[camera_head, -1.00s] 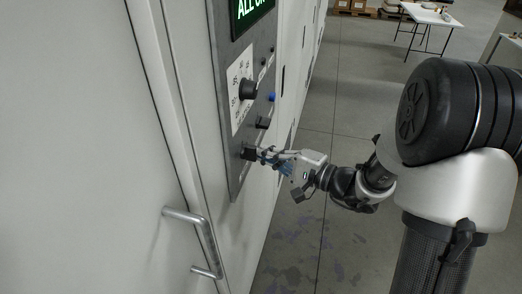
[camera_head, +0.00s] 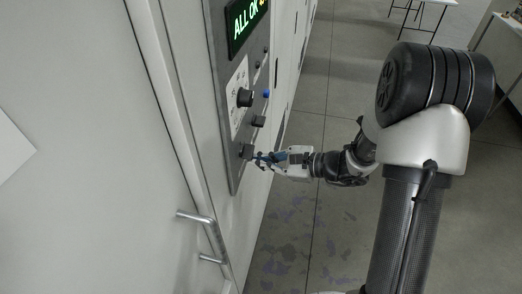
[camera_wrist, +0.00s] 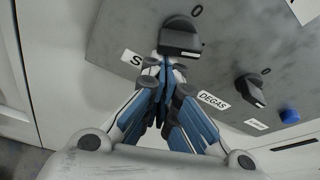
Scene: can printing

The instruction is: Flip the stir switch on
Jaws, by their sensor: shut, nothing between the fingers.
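The stir switch is a black rotary knob (camera_wrist: 180,36) on a grey control panel (camera_wrist: 125,30). In the wrist view a label beginning with S (camera_wrist: 132,58) is partly hidden by my fingers, and a 0 mark stands above the knob. The knob also shows low on the panel in the head view (camera_head: 246,151). My gripper (camera_wrist: 166,62) is shut and empty, with its blue-padded fingertips at the knob's lower edge. I cannot tell whether they touch it. In the head view my gripper (camera_head: 258,158) points left at the panel.
A second black knob (camera_wrist: 250,90), labelled DEGAS, and a blue button (camera_wrist: 289,116) are to the right. A larger dial (camera_head: 245,97) and a green "ALL OK" display (camera_head: 247,22) are higher up. A door handle (camera_head: 203,225) sticks out below the panel. The floor at right is mostly clear.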

